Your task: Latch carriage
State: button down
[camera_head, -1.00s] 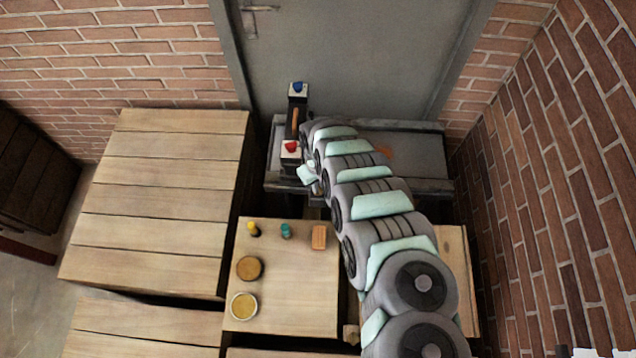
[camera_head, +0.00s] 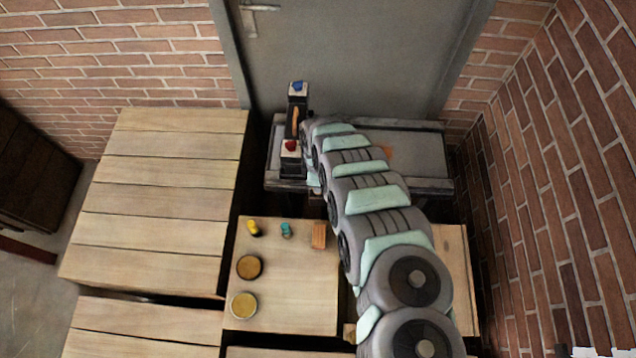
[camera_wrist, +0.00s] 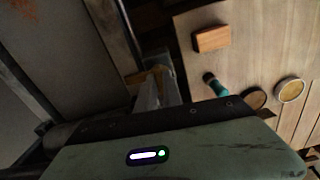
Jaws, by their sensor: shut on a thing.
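A dark upright press (camera_head: 294,120) stands at the left end of the grey bench (camera_head: 415,150). It has a blue knob (camera_head: 298,86) at its far end, a red knob (camera_head: 291,146) at its near end and an orange-brown bar (camera_head: 295,122) between them. My arm reaches over the bench and ends just right of the press's near end; it hides my gripper in the head view. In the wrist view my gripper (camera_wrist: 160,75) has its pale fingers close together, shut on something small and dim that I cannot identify. Which press part it touches is unclear.
A wooden table (camera_head: 290,300) in front of the bench carries a yellow-topped piece (camera_head: 253,228), a teal-topped piece (camera_head: 286,230), an orange-brown block (camera_head: 319,235) and two round tins (camera_head: 249,267). A larger wooden table (camera_head: 160,200) at left is bare.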

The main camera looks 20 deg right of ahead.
jog(key=shift+n, duration=0.6)
jog(key=c, duration=1.5)
grip_release()
jog(key=shift+r+p, duration=0.85)
jog(key=shift+r, duration=4.5)
